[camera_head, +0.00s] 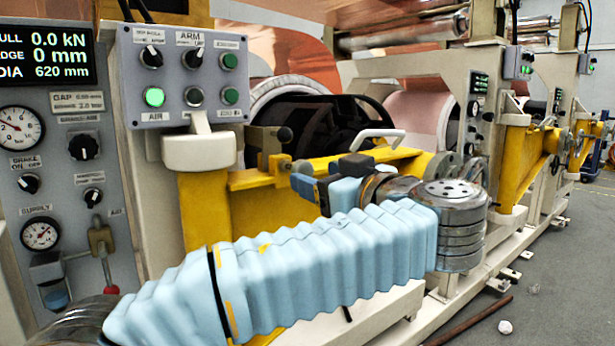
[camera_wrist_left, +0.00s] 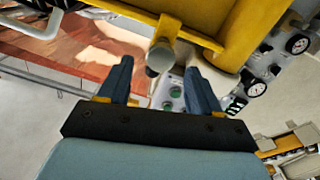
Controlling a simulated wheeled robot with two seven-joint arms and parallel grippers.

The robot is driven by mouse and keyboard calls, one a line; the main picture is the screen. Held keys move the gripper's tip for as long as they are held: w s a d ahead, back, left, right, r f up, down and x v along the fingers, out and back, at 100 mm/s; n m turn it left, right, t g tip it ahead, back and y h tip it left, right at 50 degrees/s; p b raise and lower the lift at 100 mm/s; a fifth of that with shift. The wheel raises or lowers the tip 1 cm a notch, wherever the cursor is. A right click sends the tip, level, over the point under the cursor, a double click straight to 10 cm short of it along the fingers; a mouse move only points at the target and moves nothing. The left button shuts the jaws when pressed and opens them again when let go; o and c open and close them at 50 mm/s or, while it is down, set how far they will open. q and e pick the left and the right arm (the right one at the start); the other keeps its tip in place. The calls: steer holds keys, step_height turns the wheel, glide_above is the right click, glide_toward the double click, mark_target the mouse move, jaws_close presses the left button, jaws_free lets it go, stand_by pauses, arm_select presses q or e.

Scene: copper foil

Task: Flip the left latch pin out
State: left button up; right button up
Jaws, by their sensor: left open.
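In the left wrist view a grey cylinder with a dark end, seemingly the pin (camera_wrist_left: 160,56), juts from the yellow bar. My left gripper (camera_head: 301,178) is just right of and below the knob in the head view. Its blue fingers (camera_wrist_left: 157,72) are apart, with the dark end seen between their tips; I cannot tell whether they touch it. My right gripper is not in view.
A grey button box (camera_head: 184,75) stands on a post left of the bar. A white handle (camera_head: 380,136) rises behind my left wrist. A gauge panel (camera_head: 60,150) fills the left side.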

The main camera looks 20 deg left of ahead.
arm_select(q)
steer(key=v, duration=0.8)
steer(key=shift+s+d, duration=0.2)
steer(key=shift+s, duration=0.05)
